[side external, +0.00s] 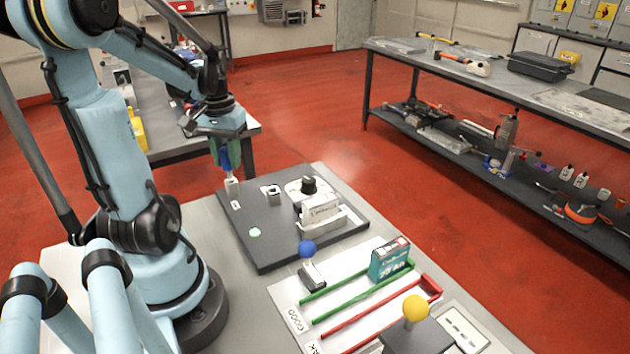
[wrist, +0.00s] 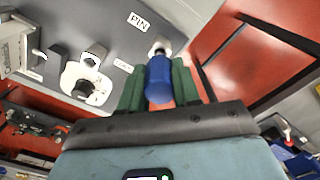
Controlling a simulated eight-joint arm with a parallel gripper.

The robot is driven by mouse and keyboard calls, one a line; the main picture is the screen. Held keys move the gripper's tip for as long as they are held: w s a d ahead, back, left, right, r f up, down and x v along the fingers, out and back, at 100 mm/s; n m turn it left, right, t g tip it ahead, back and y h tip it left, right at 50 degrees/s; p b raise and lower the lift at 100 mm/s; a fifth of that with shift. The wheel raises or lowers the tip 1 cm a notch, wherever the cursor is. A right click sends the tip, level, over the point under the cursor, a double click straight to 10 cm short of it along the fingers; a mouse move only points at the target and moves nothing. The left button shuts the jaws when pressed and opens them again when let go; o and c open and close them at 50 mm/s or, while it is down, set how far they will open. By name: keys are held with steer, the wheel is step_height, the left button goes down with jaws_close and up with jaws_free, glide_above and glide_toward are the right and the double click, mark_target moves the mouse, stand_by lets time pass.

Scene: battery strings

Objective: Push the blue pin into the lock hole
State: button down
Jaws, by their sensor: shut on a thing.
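The blue pin (wrist: 159,80) is upright between the green fingers of my gripper (wrist: 158,84). In the side external view the blue pin (side external: 224,160) shows below the fingers of my gripper (side external: 221,152). My gripper is shut on it. Its lower end meets or hovers just over a small pale block (side external: 231,186) at the dark board's left corner; whether it sits inside cannot be told. A second small block (side external: 272,195) with a dark top opening stands to the right, apart from the pin. It also shows in the wrist view (wrist: 95,55).
A "PIN" label (wrist: 138,22) lies near the held pin. Blue (side external: 307,248) and yellow (side external: 416,308) balls stand nearer the camera.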

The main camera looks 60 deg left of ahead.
steer(key=shift+r, duration=0.75)
stand_by(0.4)
steer(key=shift+r, duration=2.4)
steer(key=w+d+m, duration=0.2)
steer(key=w+d, duration=0.5)
steer(key=d, duration=0.1)
steer(key=shift+r, duration=0.4)
steer(key=shift+f, duration=2.9)
steer(key=shift+f, duration=2.4)
steer(key=c, duration=0.7)
jaws_free()
steer(key=shift+c, duration=0.2)
